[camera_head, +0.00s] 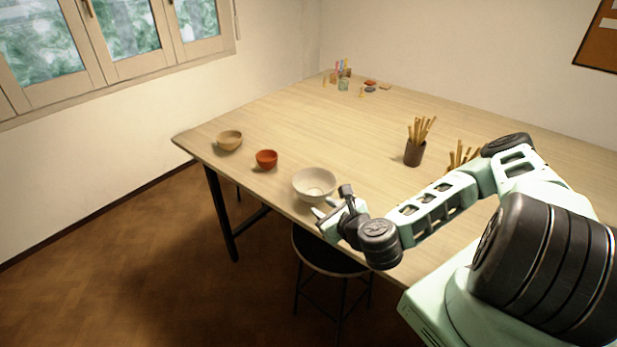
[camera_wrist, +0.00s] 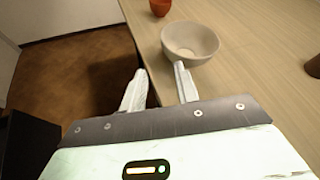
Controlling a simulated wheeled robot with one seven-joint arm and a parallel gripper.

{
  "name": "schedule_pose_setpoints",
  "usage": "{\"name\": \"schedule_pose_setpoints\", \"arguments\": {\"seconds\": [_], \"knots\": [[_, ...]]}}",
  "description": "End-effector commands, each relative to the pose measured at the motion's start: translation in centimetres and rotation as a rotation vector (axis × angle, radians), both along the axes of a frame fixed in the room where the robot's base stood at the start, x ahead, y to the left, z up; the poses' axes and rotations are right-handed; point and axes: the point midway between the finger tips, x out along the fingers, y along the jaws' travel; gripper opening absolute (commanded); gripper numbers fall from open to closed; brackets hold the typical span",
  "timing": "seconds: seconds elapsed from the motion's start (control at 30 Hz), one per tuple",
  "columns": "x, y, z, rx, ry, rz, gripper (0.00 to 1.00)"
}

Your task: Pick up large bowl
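The large bowl (camera_head: 314,184) is pale cream and stands upright near the table's front edge in the head view. It also shows in the wrist view (camera_wrist: 191,42), just beyond my fingertips. My gripper (camera_head: 322,218) is just in front of and below the bowl in the head view, at the table edge. In the wrist view my gripper (camera_wrist: 158,86) has its two fingers spread apart with nothing between them. The right fingertip overlaps the bowl's near rim in the picture; I cannot tell whether it touches. The left finger is over the floor beside the table edge.
The wooden table (camera_head: 360,130) holds a red bowl (camera_head: 266,159) and a tan bowl (camera_head: 229,140) left of the large bowl. A dark cup of tools (camera_head: 414,153) stands to the right. A black stool (camera_head: 325,256) is below the edge. The table's middle is clear.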

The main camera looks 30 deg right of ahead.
Motion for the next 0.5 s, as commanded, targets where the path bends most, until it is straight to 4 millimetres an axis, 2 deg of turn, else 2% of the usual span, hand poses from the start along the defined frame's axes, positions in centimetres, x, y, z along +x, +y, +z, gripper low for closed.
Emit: {"name": "schedule_pose_setpoints", "arguments": {"seconds": [0.33,0.43,0.5], "knots": [[2.4,-0.2,-1.7,0.001,-0.004,-0.004,0.31],[4.6,-0.3,-2.5,-0.002,-0.004,-0.005,0.31],[5.9,-0.3,-2.0,-0.001,-0.001,-0.005,0.31]]}}
